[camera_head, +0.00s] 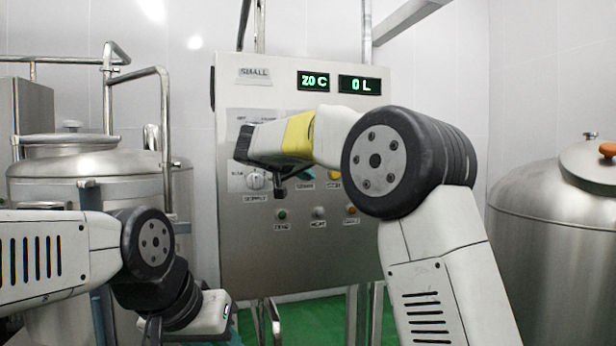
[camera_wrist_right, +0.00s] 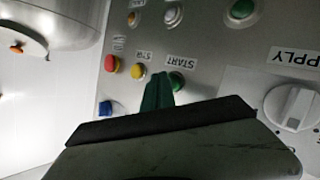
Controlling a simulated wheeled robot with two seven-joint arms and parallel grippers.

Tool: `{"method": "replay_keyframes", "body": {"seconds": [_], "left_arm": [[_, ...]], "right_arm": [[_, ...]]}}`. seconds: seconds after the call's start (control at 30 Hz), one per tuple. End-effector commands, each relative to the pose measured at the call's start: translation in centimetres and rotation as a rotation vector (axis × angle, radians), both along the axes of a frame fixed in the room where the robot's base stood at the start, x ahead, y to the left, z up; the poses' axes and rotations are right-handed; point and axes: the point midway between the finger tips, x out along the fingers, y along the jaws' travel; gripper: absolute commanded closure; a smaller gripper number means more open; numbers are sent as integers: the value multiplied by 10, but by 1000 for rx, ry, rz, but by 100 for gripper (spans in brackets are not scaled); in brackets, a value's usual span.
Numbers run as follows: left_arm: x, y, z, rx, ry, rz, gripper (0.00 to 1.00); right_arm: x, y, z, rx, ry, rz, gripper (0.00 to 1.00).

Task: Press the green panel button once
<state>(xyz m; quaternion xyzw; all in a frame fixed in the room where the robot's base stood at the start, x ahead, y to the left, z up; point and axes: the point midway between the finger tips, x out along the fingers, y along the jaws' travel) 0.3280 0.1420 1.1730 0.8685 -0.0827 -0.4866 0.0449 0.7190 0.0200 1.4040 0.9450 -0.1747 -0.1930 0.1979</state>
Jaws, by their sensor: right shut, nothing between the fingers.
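The grey control panel (camera_head: 350,240) stands ahead. My right gripper (camera_head: 280,188) is in front of its left half in the head view, and the arm hides part of the button rows. In the right wrist view, upside down, the shut, empty fingers (camera_wrist_right: 160,82) point at the panel. Their tips appear beside a green button (camera_wrist_right: 177,80) at the START label; contact cannot be told. Another green button (camera_wrist_right: 242,10) sits in the other row, also seen in the head view (camera_head: 282,214). My left arm is low at the left; its fingers do not show.
In the right wrist view, red (camera_wrist_right: 111,63), yellow (camera_wrist_right: 138,71) and blue (camera_wrist_right: 105,108) controls and a white knob (camera_wrist_right: 291,107) are near the fingers. Steel tanks stand left (camera_head: 85,165) and right (camera_head: 555,215). Displays (camera_head: 314,81) read 20 C and 0 L.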

Motion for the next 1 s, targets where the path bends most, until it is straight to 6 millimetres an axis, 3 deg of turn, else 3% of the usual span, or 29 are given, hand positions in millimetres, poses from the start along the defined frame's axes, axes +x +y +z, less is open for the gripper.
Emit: {"method": "replay_keyframes", "body": {"seconds": [1.0], "left_arm": [[0, 0, 0, 0, 0, 0, 64]], "right_arm": [[8, 3, 0, 0, 0, 0, 100]]}}
